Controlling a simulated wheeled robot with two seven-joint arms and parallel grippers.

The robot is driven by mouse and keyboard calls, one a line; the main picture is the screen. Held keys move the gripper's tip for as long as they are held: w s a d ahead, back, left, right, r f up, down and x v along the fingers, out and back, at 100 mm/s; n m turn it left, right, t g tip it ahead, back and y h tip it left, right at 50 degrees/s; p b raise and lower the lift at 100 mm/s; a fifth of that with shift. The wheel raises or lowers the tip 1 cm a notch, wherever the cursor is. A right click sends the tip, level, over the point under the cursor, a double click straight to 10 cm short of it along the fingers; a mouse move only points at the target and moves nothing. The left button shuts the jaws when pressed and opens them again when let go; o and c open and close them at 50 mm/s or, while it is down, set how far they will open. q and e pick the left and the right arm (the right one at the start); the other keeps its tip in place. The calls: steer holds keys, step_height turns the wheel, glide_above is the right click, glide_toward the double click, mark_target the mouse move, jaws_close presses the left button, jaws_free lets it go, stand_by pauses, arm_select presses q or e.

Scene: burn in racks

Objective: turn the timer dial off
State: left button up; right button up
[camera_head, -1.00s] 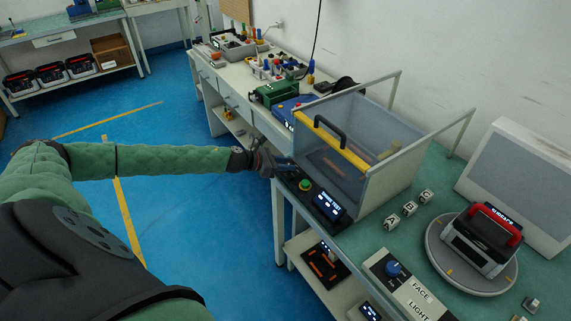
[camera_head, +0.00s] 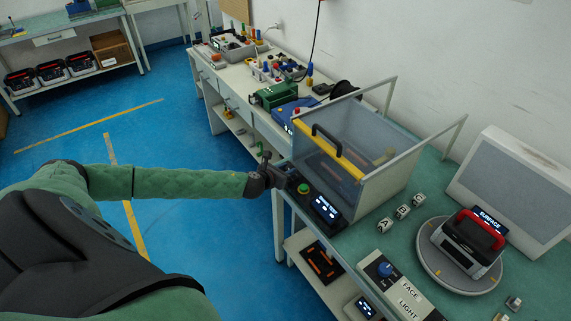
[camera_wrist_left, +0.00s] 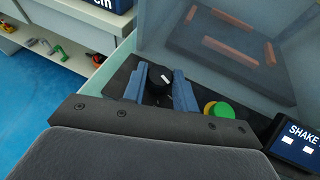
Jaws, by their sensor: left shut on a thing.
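The timer dial (camera_wrist_left: 159,82) is a black round knob with a white pointer mark, on a dark panel at the table's front edge. My left gripper (camera_wrist_left: 160,90) has its two blue fingers on either side of the dial, shut on it. In the head view my left gripper (camera_head: 281,182) reaches the panel's left end, and the dial is hidden there. A green button with a yellow ring (camera_head: 303,188) sits just right of the dial, and it also shows in the left wrist view (camera_wrist_left: 221,110). My right gripper is not in view.
A lit display (camera_head: 325,208) stands right of the button. A clear-walled box with a yellow bar (camera_head: 335,158) rises just behind the panel. White lettered cubes (camera_head: 403,211) and a round turntable (camera_head: 437,262) lie further right. Blue floor is free left of the table.

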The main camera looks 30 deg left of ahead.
arm_select(q)
steer(key=n+y+p, duration=0.1)
steer(key=n+y, duration=0.1)
steer(key=n+g+y+p, duration=0.1)
steer(key=n+y+p, duration=0.1)
steer(key=y, duration=0.1)
steer(key=d+n+y+p, duration=0.1)
steer(key=n+y+p, duration=0.1)
steer(key=n, duration=0.1)
steer(key=shift+w+r+g+y, duration=0.1)
steer(key=shift+r+g+y, duration=0.05)
steer(key=shift+g+y, duration=0.2)
steer(key=shift+n+y, duration=0.3)
steer(key=shift+y, duration=0.15)
steer(key=shift+w+n+g+y+p, duration=0.1)
steer(key=shift+n+g+y+p, duration=0.4)
steer(key=shift+n+g+y, duration=0.25)
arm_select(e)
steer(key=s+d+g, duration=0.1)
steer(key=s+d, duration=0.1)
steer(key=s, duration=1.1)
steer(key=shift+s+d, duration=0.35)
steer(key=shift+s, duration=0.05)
arm_select(q)
steer(key=shift+n+y, duration=0.25)
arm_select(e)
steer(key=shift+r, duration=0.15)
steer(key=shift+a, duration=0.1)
